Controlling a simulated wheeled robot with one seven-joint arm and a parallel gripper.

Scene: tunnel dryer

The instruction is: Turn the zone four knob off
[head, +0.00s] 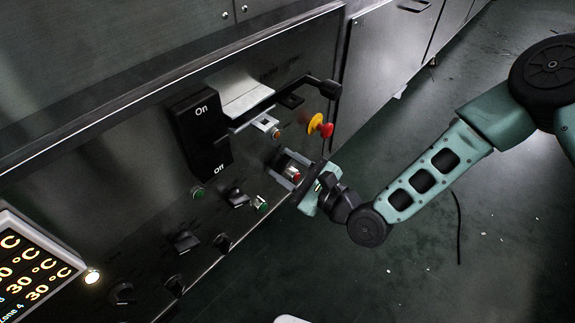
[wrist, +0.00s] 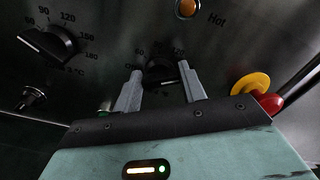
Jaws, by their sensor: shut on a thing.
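A black dial knob (wrist: 160,72) with a temperature scale around it sits between the two grey fingers of my gripper (wrist: 160,76) in the wrist view. The fingers are closed on its sides, and they partly hide the scale. Its pointer setting and zone label cannot be read. In the head view my gripper (head: 287,170) is at the right part of the dark control panel (head: 150,150), and its fingers hide most of the knob. Another dial knob (wrist: 48,45) on the left in the wrist view is free, with marks up to 180 °C.
A yellow and red emergency stop button (wrist: 250,85) is close to the right of my gripper. An orange "Hot" light (wrist: 187,8) is above. A big On/Off switch (head: 200,138) and several knobs lie left. A temperature display (head: 35,268) is at lower left. Open floor lies right.

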